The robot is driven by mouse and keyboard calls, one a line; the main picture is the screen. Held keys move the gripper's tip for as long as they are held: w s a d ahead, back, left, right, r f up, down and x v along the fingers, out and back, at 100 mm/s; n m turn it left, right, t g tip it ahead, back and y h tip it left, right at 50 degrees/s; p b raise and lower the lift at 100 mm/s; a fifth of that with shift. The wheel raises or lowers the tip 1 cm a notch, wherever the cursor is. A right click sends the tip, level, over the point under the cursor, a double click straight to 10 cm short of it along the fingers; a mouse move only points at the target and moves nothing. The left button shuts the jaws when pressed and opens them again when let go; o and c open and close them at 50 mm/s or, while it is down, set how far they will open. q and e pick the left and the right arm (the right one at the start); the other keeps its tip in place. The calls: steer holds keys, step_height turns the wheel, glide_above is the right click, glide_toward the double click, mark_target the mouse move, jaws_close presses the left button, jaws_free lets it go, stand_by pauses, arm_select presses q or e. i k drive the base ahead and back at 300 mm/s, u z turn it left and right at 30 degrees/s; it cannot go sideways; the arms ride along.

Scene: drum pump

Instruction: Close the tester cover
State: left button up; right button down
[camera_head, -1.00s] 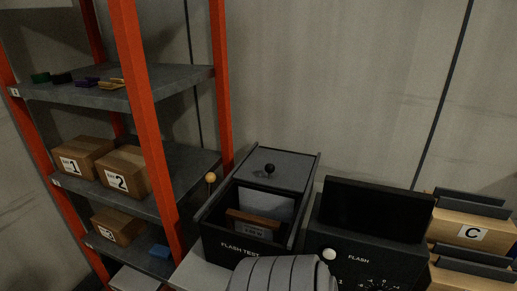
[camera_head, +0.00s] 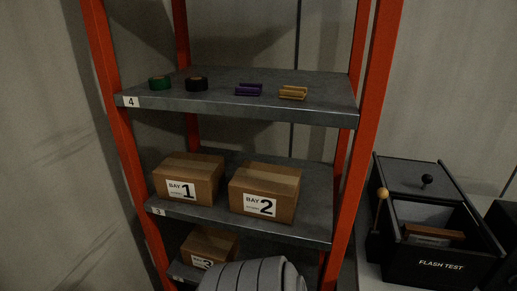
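The tester is a black box (camera_head: 438,271) marked FLASH TEST at the right of the head view. Its dark grey cover (camera_head: 405,174) with a black knob (camera_head: 427,180) lies over the back part. The front part is open from above, and a brown block-like item (camera_head: 433,234) with a label sits inside. A lever with a yellow ball (camera_head: 382,194) stands at the box's left side. Neither of my grippers is in view.
An orange-post shelf rack (camera_head: 240,111) fills the middle. It holds carton 1 (camera_head: 188,178), carton 2 (camera_head: 265,192) and a lower carton (camera_head: 209,245). Green (camera_head: 159,83) and black (camera_head: 197,84) rolls and purple (camera_head: 249,89) and yellow (camera_head: 293,92) pieces lie on its upper shelf.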

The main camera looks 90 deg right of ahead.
mark_target(424, 179)
steer(key=u, duration=0.1)
steer(key=i, duration=0.3)
steer(key=z, duration=3.35)
